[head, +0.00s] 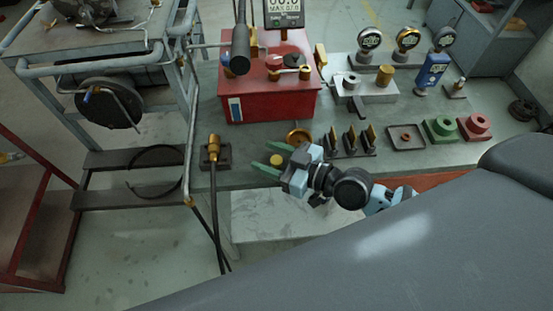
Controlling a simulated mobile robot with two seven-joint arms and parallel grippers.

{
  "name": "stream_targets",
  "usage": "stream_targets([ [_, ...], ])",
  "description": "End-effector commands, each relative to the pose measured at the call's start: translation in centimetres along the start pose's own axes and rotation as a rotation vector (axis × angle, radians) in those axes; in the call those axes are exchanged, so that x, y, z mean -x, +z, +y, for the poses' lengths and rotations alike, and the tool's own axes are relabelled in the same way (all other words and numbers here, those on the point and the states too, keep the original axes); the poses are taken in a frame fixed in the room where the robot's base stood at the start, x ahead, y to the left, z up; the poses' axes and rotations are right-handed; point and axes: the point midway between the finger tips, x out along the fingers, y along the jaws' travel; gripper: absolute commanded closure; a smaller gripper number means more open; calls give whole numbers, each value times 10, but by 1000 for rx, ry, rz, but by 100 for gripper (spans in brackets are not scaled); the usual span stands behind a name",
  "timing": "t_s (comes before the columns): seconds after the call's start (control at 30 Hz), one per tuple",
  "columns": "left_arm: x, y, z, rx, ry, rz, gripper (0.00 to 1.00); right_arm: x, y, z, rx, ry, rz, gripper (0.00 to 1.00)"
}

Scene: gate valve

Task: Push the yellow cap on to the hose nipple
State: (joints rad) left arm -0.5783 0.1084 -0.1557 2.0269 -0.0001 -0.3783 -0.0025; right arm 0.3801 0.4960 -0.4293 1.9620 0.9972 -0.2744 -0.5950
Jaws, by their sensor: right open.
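The yellow cap (277,160) is a small round piece near the bench's front edge, in the middle of the head view. My right gripper (267,158) reaches in from the right with two green fingers spread apart, pointing left. The cap shows between the fingers, near their base; I cannot tell whether they touch it. A brass fitting (213,147), which looks like the hose nipple, stands upright on a dark block to the left of the fingertips, with a gap between. A dark hose runs down from it over the bench edge. My left gripper is not in view.
A red box (268,90) stands behind the cap. Gauges and coloured blocks fill the right side. The bench (250,178) is bare along its front edge.

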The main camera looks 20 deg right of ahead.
Motion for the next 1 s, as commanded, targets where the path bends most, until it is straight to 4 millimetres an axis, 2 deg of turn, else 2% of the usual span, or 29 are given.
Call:
stream_targets([
  [0.27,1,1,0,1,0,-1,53,-3,1,0,0,0,-1,51],
  [0.63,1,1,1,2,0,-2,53,-3,0,0,0,0,-1,98],
  [1.0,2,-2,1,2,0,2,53,-2,-6,0,0,-1,1,99],
])
